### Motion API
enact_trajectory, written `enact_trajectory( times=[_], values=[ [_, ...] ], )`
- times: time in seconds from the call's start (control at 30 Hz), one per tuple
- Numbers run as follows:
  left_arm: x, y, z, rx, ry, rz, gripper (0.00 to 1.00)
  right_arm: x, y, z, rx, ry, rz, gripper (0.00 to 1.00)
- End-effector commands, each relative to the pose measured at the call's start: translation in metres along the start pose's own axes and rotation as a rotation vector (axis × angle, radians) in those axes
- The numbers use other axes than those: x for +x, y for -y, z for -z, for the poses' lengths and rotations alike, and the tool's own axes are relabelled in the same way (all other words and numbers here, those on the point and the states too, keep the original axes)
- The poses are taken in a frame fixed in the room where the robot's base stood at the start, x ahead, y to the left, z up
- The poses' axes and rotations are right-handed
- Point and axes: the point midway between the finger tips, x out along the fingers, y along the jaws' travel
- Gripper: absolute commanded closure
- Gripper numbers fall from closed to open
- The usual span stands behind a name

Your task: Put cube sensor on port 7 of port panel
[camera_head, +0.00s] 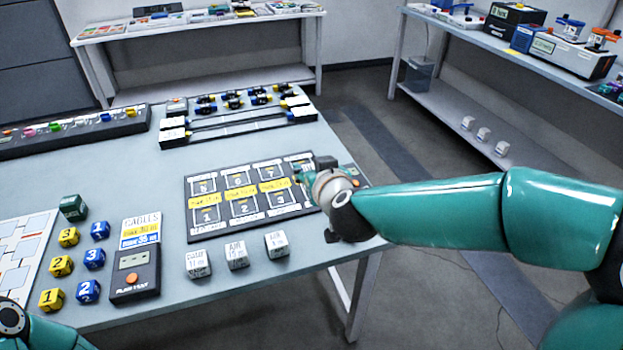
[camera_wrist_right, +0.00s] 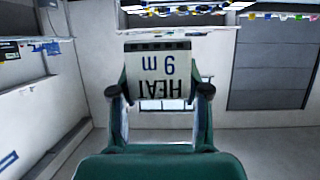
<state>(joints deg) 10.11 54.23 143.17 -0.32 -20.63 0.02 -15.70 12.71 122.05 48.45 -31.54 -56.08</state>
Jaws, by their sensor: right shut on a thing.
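The port panel (camera_head: 218,224) is a dark board on the table with two rows of numbered ports and yellow labels between them. Port 7 (camera_head: 271,172) is in its far row and looks empty. My right gripper (camera_head: 316,180) is at the panel's right end in the head view and hides some of it. In the right wrist view the right gripper (camera_wrist_right: 158,92) is shut on a white cube sensor (camera_wrist_right: 158,65), marked "HEAT 9 m", upside down in that view. In the head view I cannot clearly make out this cube. My left gripper is out of view.
Three white cubes (camera_head: 237,255) stand in front of the panel. Yellow and blue numbered cubes (camera_head: 95,259), a green cube (camera_head: 73,207) and a cable tester (camera_head: 136,273) are to the left. A black rack (camera_head: 240,125) lies behind the panel.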

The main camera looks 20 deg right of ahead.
Motion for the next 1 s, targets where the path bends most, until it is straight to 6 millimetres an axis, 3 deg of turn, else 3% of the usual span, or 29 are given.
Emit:
enact_trajectory(
  times=[0.03, 0.17, 0.37, 0.47, 0.63, 0.8, 1.0],
  values=[
    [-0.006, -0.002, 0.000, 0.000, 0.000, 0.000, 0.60, -0.004, 0.000, 0.009, 0.000, -0.001, 0.000, 0.89],
    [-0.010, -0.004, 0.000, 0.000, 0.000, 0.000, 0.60, -0.007, 0.000, 0.016, -0.001, -0.001, -0.001, 0.89],
    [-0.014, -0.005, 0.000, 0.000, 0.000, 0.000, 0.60, 0.000, -0.009, 0.002, 0.005, 0.005, -0.023, 0.89],
    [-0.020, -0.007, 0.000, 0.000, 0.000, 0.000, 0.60, 0.009, -0.021, -0.019, 0.014, 0.010, -0.046, 0.89],
    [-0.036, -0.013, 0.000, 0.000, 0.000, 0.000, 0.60, 0.020, -0.041, -0.072, 0.022, 0.017, -0.066, 0.89],
    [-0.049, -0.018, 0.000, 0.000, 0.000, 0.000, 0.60, 0.017, -0.041, -0.122, 0.011, 0.013, -0.026, 0.89],
    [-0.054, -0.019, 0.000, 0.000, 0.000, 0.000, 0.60, 0.009, -0.034, -0.147, -0.004, 0.003, 0.013, 0.89]
  ],
)
